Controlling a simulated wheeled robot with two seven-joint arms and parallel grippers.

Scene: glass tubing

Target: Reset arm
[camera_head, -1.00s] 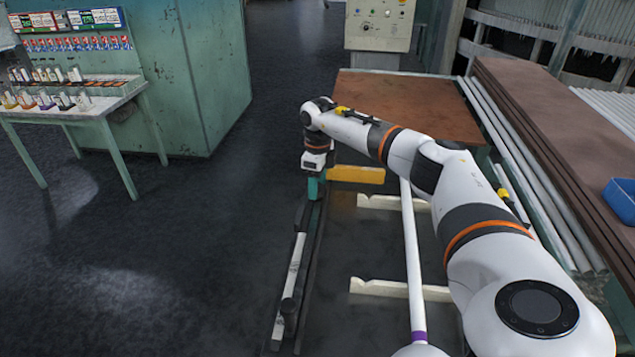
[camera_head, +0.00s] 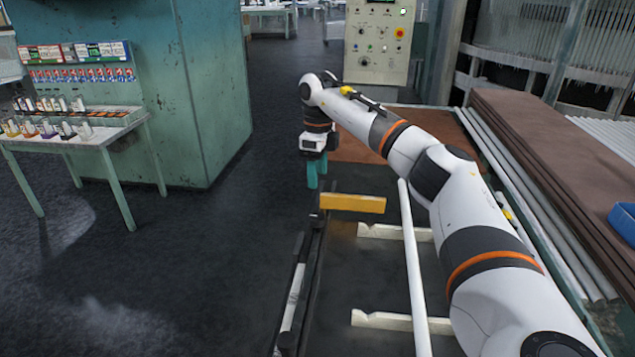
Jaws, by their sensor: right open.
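My right arm reaches in from the lower right. My right gripper (camera_head: 317,174) hangs at its end with two teal fingers pointing down and a gap between them. It is open and empty, near the left edge of the work frame, just above and left of the yellow block (camera_head: 352,203). A long white glass tube (camera_head: 412,265) lies lengthwise over two pale notched supports (camera_head: 385,321), under and left of my forearm. My left gripper is not in view.
A brown board (camera_head: 360,150) lies behind the yellow block. A control panel (camera_head: 378,45) stands at the back. Brown stacked sheets (camera_head: 540,150) and a blue bin (camera_head: 625,222) are at the right. A small table (camera_head: 75,138) with bottles stands left. Dark floor between is free.

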